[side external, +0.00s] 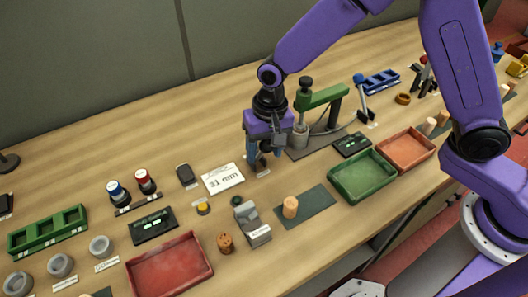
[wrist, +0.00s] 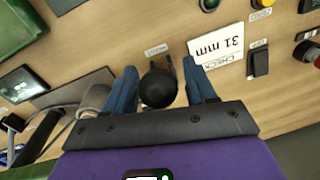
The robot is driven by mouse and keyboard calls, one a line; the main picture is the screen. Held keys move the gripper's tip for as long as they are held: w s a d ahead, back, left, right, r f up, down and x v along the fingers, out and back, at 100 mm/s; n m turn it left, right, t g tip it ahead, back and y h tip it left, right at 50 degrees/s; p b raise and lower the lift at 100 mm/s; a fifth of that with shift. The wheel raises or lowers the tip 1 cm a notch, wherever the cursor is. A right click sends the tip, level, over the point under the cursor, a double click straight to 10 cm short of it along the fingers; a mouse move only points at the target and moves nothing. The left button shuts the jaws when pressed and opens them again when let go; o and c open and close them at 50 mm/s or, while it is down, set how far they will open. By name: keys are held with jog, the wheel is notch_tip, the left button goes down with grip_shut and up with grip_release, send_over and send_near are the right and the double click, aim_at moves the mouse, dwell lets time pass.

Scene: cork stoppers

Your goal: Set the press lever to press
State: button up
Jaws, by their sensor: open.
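A small lever with a round black knob (wrist: 158,89) stands on the table in front of a small white label too small to read. It is partly hidden in the side view, where its dark knob (side external: 261,162) shows below my gripper. My gripper (wrist: 160,68) is open, with one blue finger on each side of the knob; I cannot tell whether either touches it. In the side view my gripper (side external: 262,152) points down over the lever. The green press (side external: 322,97) stands just right of it on a dark base plate.
A card reading "CHECK 31 mm" (side external: 224,178) and a black rocker switch (side external: 186,175) lie left of my gripper. A green tray (side external: 362,176), an orange tray (side external: 406,150) and a cork on a dark mat (side external: 290,207) are nearer the front. A red tray (side external: 170,267) is front left.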

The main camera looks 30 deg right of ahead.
jog(key=shift+f, duration=0.8)
grip_shut()
jog(key=shift+s+f+t, duration=0.3)
jog(key=shift+s+t, duration=0.1)
jog(key=shift+t, duration=0.4)
jog(key=shift+s, duration=0.1)
grip_release()
notch_tip(320, 180, up, 17)
jog(key=s+d, duration=0.1)
jog(key=s, duration=0.2)
jog(key=shift+d, duration=0.2)
